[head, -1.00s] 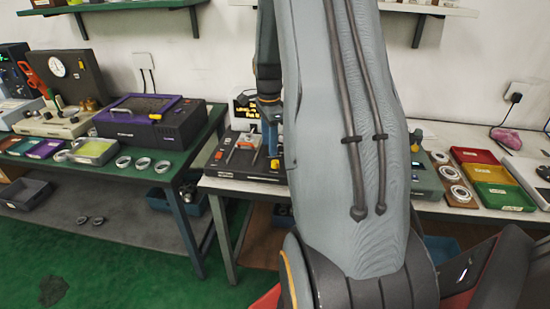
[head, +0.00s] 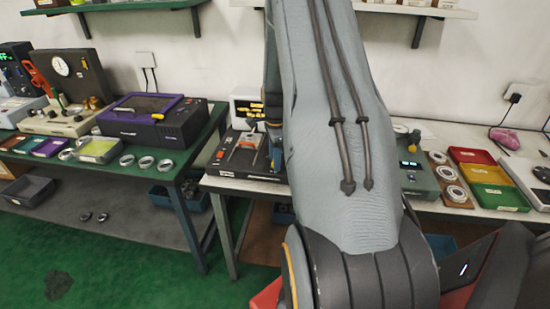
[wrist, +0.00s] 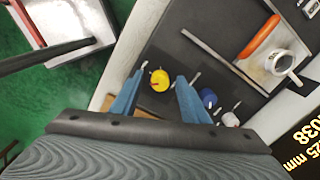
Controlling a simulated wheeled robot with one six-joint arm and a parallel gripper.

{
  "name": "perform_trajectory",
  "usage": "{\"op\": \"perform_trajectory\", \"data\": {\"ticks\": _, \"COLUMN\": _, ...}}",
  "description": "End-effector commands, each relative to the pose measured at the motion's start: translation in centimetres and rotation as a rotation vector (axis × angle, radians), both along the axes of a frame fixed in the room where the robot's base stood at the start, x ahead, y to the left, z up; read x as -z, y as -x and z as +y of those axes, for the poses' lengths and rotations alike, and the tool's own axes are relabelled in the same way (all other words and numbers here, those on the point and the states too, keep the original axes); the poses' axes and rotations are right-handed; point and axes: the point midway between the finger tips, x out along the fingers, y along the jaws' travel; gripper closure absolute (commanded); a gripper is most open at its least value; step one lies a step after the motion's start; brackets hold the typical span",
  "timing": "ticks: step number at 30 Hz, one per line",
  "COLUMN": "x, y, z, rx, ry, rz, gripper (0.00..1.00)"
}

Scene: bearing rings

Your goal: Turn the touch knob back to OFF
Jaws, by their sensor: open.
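In the wrist view, a round yellow knob (wrist: 160,80) with small red and dark marks stands on the dark top of a device (wrist: 190,55). My gripper (wrist: 159,76) is open, its two blue fingers on either side of the yellow knob, with gaps showing. A blue knob (wrist: 208,98) and a white knob (wrist: 230,120) sit just right of the right finger. I cannot read which label belongs to which knob. In the head view the dark device (head: 238,158) stands on the middle bench, and my arm hides its right part; a blue finger piece (head: 276,150) shows there.
An orange handle (wrist: 259,37) and a metal ring (wrist: 280,62) lie on the device's far side. A display (wrist: 300,150) with yellow digits is at lower right. A grey-green box (head: 418,180), ring board (head: 452,185) and coloured trays (head: 488,175) stand right of my arm.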

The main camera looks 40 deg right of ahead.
Motion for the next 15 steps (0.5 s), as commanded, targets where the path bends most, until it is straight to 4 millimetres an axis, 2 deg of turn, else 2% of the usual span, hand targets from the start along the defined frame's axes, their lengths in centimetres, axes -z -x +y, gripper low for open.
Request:
{"op": "perform_trajectory", "data": {"ticks": 5, "x": -0.01, "y": -0.01, "z": 0.00, "rx": 0.000, "ry": 0.000, "rz": 0.000, "gripper": 0.60}}
{"op": "perform_trajectory", "data": {"ticks": 12, "x": -0.03, "y": -0.01, "z": 0.00, "rx": 0.000, "ry": 0.000, "rz": 0.000, "gripper": 1.00}}
{"op": "perform_trajectory", "data": {"ticks": 15, "x": -0.04, "y": -0.01, "z": 0.00, "rx": -0.002, "ry": 0.000, "rz": 0.000, "gripper": 1.00}}
